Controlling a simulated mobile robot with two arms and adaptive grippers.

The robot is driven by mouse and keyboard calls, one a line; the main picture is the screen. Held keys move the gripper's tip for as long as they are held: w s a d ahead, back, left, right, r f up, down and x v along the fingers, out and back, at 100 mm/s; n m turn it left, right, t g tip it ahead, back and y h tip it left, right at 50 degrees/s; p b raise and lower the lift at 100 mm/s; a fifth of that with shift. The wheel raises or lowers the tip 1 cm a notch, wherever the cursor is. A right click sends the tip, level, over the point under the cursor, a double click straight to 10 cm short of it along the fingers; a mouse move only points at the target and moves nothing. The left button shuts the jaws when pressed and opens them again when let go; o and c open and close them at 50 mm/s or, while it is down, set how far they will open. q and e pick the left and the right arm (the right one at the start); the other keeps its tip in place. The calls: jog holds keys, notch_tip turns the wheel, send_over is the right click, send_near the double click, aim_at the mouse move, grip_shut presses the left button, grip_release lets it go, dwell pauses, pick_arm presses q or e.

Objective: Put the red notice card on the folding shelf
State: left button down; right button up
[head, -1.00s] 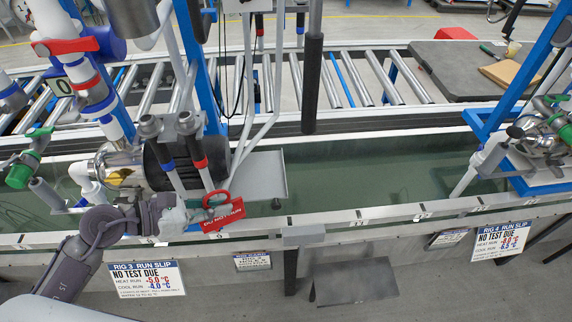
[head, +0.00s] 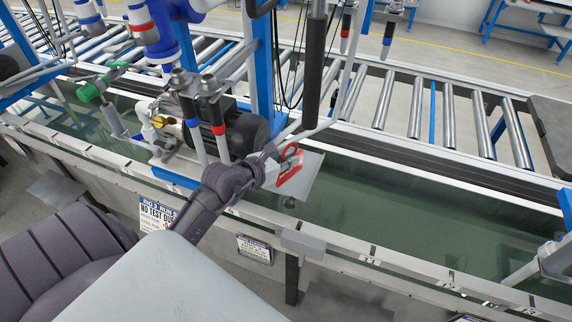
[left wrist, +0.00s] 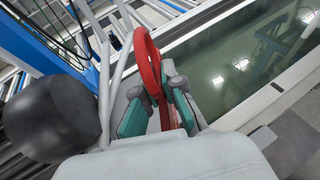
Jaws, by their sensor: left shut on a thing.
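The red notice card (head: 289,172) has a ring-shaped red handle at its top; its lettering is not readable now. My left gripper (head: 270,167) is shut on it. In the left wrist view, the card's red handle (left wrist: 148,65) stands up between the teal fingertips of my left gripper (left wrist: 160,115). In the head view the card overlaps a flat light-grey plate (head: 312,176) beside the pump, over the trough. This plate may be the folding shelf. I cannot tell whether the card touches it. My right gripper is not in view.
A black pump motor (head: 246,134) and upright hoses stand left of the card; the motor also shows in the left wrist view (left wrist: 50,115). A thin pale pipe (head: 318,128) passes close behind the card. The water trough (head: 420,205) is open to the right. A roller conveyor (head: 415,108) runs behind.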

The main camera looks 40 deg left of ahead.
pick_arm(q)
jog(key=shift+w+a+f+b, duration=0.3)
jog(key=shift+w+a+f, duration=0.85)
jog(key=shift+f, duration=0.5)
jog(key=shift+w+a+f+b, duration=0.3)
jog(key=shift+w+a+f, duration=0.85)
jog(key=shift+f, duration=0.45)
jog(key=shift+w+a+f+b, duration=0.3)
jog(key=shift+w+a+f, duration=0.8)
jog(key=shift+f, duration=0.55)
jog(key=shift+w+d, duration=0.1)
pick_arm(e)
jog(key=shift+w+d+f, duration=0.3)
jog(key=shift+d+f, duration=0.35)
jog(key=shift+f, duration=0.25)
pick_arm(q)
jog(key=shift+f, duration=0.15)
jog(key=c, duration=1.3)
grip_release()
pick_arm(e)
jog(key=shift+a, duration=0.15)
